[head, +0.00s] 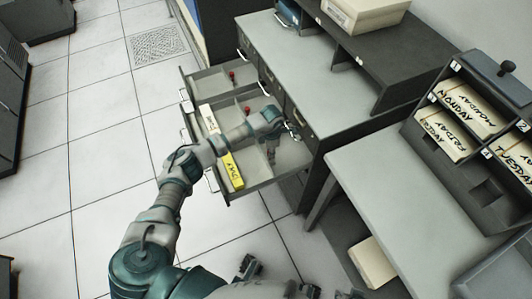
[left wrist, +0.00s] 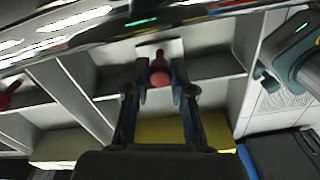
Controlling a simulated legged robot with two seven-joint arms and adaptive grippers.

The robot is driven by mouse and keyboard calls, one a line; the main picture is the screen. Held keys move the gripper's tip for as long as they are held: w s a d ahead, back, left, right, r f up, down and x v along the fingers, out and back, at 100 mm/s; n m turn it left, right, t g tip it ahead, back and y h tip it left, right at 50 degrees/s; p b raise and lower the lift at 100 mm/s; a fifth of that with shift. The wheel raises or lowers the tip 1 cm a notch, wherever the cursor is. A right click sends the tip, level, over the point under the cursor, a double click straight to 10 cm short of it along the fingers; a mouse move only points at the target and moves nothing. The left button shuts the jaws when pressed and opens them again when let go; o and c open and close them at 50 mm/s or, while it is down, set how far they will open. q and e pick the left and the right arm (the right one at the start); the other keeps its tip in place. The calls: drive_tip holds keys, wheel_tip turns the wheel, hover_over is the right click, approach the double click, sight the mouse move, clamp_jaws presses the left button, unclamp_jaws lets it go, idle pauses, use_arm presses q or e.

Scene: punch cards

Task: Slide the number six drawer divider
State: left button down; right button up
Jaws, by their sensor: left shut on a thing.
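The open drawer (head: 290,180) sticks out of the grey cabinet and has light grey compartments. My left gripper (head: 271,155) reaches down into its near end. In the left wrist view, the fingers of my left gripper (left wrist: 160,92) are on either side of the red knob (left wrist: 159,70) of a divider and shut on it. The divider's plate is mostly hidden. A yellow card block (head: 233,172) lies in the drawer, and it also shows behind the fingers in the left wrist view (left wrist: 215,128). No number six is readable. I cannot make out my right gripper clearly.
Other red knobs (head: 247,110) and (head: 232,76) stand farther along the open drawers. A white card block (head: 208,118) lies beside the yellow one. A desk (head: 400,200) with a rack of labelled card boxes (head: 465,110) stands right. Tiled floor is clear at left.

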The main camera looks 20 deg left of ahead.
use_arm(q)
drive_tip(key=shift+a, duration=0.1)
drive_tip(key=c, duration=1)
unclamp_jaws()
drive_tip(key=shift+w+r, duration=0.1)
drive_tip(key=shift+r, duration=3.5)
